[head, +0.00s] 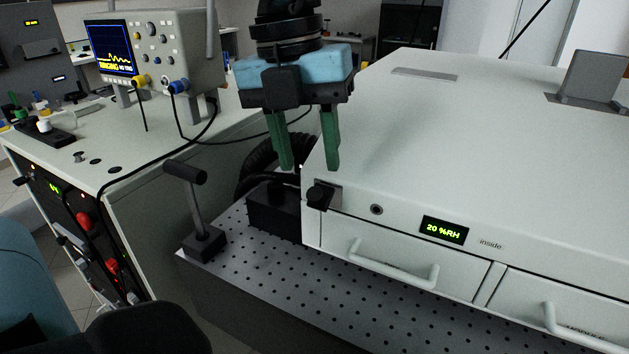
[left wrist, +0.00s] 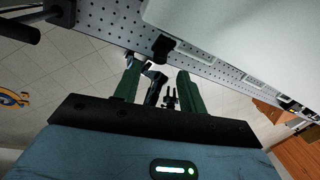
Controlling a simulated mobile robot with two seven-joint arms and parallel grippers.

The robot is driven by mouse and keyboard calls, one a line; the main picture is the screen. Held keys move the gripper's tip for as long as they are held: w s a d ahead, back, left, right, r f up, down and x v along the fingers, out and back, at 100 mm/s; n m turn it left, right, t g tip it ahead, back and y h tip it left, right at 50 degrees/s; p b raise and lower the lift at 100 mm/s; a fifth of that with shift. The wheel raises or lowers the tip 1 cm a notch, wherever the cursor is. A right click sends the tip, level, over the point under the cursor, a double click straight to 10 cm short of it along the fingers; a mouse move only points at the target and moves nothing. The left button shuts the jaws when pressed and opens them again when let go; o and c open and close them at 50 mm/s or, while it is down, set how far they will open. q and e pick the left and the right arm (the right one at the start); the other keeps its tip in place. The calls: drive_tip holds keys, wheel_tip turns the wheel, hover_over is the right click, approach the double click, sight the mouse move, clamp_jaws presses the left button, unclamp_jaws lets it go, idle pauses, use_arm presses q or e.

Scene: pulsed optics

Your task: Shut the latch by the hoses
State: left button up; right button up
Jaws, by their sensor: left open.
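The latch (head: 320,195) is a small black piece on the front left corner of the white enclosure (head: 430,130). Whether it stands open or shut is too small to tell. Dark ribbed hoses (head: 256,168) run behind a black block (head: 273,208) just left of that corner. My left gripper (head: 309,168) points down with its two green fingers apart and empty, just above and behind the latch in the picture. In the left wrist view the open fingers (left wrist: 157,68) show, with a black piece that looks like the latch (left wrist: 163,46) beyond them. My right gripper is not in view.
A black T-handled post (head: 193,205) stands on the perforated optical table (head: 290,275) at left. White drawer handles (head: 395,268) stick out from the enclosure front. A bench (head: 110,150) with an oscilloscope (head: 155,52) and cables is at left. The perforated strip in front is mostly clear.

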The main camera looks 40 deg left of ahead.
sight(315, 191)
use_arm(q)
drive_tip(key=shift+w+d+f, duration=0.1)
drive_tip(key=shift+d+f, duration=0.1)
drive_tip(key=shift+f, duration=1.05)
drive_tip(key=shift+w+d+f, duration=0.1)
drive_tip(key=shift+d+f, duration=0.05)
drive_tip(key=shift+f, duration=1.05)
clamp_jaws()
